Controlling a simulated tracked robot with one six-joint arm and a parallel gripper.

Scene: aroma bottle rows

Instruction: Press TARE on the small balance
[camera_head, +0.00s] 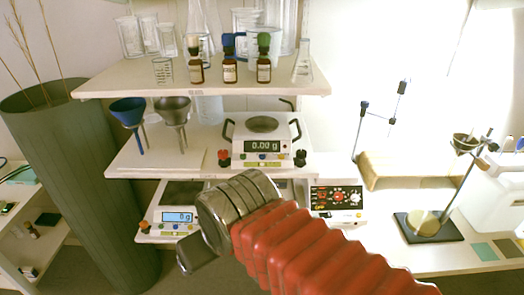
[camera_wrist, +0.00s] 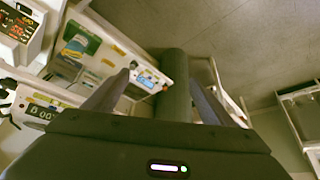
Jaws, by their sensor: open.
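A white balance (camera_head: 177,222) with a blue-lit display reading 0 g sits at the left of the lowest shelf; its display side also shows in the wrist view (camera_wrist: 147,78). A second white balance (camera_head: 264,142), with a round pan, dark handles and a display reading 0.00 g, stands on the middle shelf. Both have coloured buttons on their fronts; the button labels are too small to read. My gripper (camera_wrist: 158,82) is open and empty, its fingers pointing towards the lower balance's display end. In the head view my arm hides part of the lowest shelf; I cannot tell whether the fingers touch anything.
A white device with a black panel (camera_head: 337,200) stands right of my arm. A tall dark green vase (camera_head: 85,180) stands close at the left. Blue (camera_head: 128,112) and grey (camera_head: 174,110) funnels are on the middle shelf; brown bottles (camera_head: 230,70) are above.

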